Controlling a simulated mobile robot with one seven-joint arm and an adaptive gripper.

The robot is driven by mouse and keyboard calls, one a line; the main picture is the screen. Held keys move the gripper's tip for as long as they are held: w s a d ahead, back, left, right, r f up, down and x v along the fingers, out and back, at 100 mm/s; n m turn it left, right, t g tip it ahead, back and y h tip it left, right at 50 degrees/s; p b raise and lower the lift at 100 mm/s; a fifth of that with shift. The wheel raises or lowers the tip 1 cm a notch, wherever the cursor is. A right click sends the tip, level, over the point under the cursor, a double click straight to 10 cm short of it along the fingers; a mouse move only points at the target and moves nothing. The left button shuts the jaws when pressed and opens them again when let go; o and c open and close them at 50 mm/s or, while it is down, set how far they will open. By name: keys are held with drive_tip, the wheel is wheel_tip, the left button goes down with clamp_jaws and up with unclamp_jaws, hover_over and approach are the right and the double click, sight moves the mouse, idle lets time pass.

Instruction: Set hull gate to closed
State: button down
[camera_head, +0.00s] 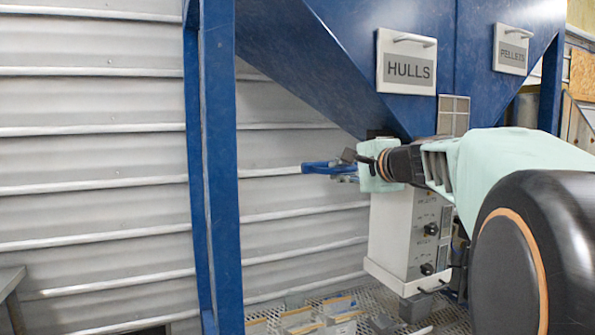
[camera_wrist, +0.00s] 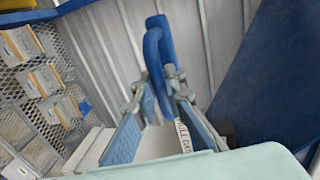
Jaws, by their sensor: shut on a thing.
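The hull gate's blue handle (camera_head: 318,168) sticks out to the left below the blue hopper marked HULLS. In the wrist view the blue looped handle (camera_wrist: 155,45) rises between the two fingers of my gripper (camera_wrist: 158,90). My gripper is shut on this handle. In the head view my gripper (camera_head: 346,174) reaches it from the right, and my wrist hides much of the gate. A white label with partly readable lettering (camera_wrist: 183,136) shows beside the right finger. The gate's plate is hidden, so its position cannot be told.
A blue frame post (camera_head: 212,160) stands left of the handle. A grey control box with knobs (camera_head: 410,232) hangs under the hopper, close below my wrist. Boxes (camera_head: 298,318) lie on a mesh shelf below. A ribbed metal wall (camera_head: 90,160) is behind.

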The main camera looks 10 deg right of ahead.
drive_tip(key=w+d, duration=0.1)
drive_tip(key=d, duration=0.6)
drive_tip(key=shift+w+b, duration=0.2)
drive_tip(key=shift+b, duration=0.1)
drive_tip(key=shift+d+r, duration=0.15)
drive_tip(key=c, duration=2)
unclamp_jaws()
drive_tip(key=shift+d, duration=0.15)
drive_tip(key=shift+o, duration=0.2)
drive_tip(key=v, duration=1.2)
